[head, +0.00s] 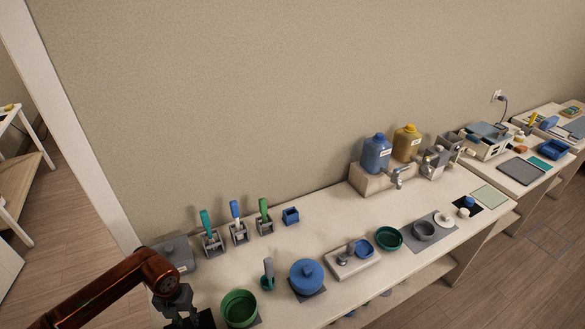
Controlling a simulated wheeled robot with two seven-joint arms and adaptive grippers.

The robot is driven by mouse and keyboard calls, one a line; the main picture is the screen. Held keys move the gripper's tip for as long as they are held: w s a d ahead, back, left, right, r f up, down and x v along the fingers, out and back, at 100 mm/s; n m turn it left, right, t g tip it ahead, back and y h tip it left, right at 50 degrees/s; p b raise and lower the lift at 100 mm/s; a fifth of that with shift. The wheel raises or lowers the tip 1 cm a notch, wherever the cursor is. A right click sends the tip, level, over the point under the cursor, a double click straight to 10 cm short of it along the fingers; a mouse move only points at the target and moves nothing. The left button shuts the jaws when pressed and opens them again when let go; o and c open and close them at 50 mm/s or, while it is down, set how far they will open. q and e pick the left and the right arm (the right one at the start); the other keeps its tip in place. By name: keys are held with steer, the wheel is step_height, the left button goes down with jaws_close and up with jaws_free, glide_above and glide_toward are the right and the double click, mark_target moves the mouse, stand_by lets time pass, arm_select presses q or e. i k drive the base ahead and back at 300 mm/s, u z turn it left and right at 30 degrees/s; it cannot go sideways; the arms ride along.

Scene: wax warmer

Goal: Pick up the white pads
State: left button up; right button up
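I cannot make out anything that is clearly a set of white pads. A small white round piece (464,212) sits on a dark mat at the right end of the near table, too small to identify. My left gripper (182,312) is at the bottom left, over the table's left end near a dark block. Its fingers are dark, small and partly cut off by the frame, so its opening is unclear. It is far from the small white piece. My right gripper is out of view.
The near table (340,225) holds a green bowl (240,308), a blue lidded pot (306,275), upright handled tools (237,222) and blue and yellow jugs (376,153). A grey box (174,252) stands near my gripper. The table's middle is clear.

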mark_target(463, 213)
steer(key=z, duration=0.35)
steer(key=i, duration=0.7)
steer(key=z, duration=1.35)
steer(key=i, duration=0.8)
steer(key=z, duration=0.5)
steer(key=i, duration=1.25)
steer(key=z, duration=0.05)
